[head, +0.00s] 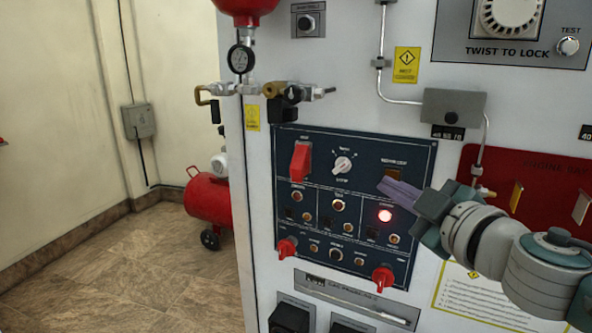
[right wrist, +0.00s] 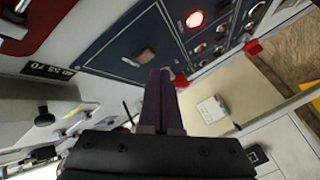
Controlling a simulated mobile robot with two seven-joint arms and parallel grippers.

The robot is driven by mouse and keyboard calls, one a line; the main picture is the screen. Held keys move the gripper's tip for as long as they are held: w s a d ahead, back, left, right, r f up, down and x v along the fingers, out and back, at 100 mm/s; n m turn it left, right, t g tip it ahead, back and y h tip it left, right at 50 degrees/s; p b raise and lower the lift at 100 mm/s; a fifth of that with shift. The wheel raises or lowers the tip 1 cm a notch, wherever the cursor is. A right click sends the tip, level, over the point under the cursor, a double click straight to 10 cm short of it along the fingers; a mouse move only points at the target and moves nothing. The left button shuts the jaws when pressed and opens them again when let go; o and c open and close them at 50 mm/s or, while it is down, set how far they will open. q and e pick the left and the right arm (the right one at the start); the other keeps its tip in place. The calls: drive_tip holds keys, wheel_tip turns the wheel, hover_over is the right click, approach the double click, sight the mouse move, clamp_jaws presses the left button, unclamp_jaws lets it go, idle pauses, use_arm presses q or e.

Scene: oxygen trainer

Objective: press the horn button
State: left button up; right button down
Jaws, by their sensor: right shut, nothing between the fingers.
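The dark blue control panel (head: 320,160) is on the white cabinet front in the head view. It carries a red switch cover (head: 300,160), a rotary knob (head: 342,165), a lit red lamp (head: 385,215) and several small round buttons. The labels are too small for me to tell which one is the horn button. My right gripper (head: 382,183) is shut and empty, with its fingertips in front of the panel's upper right part, above the lit lamp. In the right wrist view its dark fingers (right wrist: 160,75) point towards the panel, beside a brown square (right wrist: 145,56). I cannot tell whether they touch it.
Red knobs (head: 287,247) stick out at the panel's lower edge. A grey box with a pipe (head: 455,105) is above my right arm, and a red plate (head: 555,190) is to its right. A red compressor tank (head: 210,200) stands on the floor left of the cabinet.

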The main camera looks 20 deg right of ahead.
drive_tip(key=s+a, duration=0.3)
drive_tip(key=shift+a, duration=0.2)
idle(0.8)
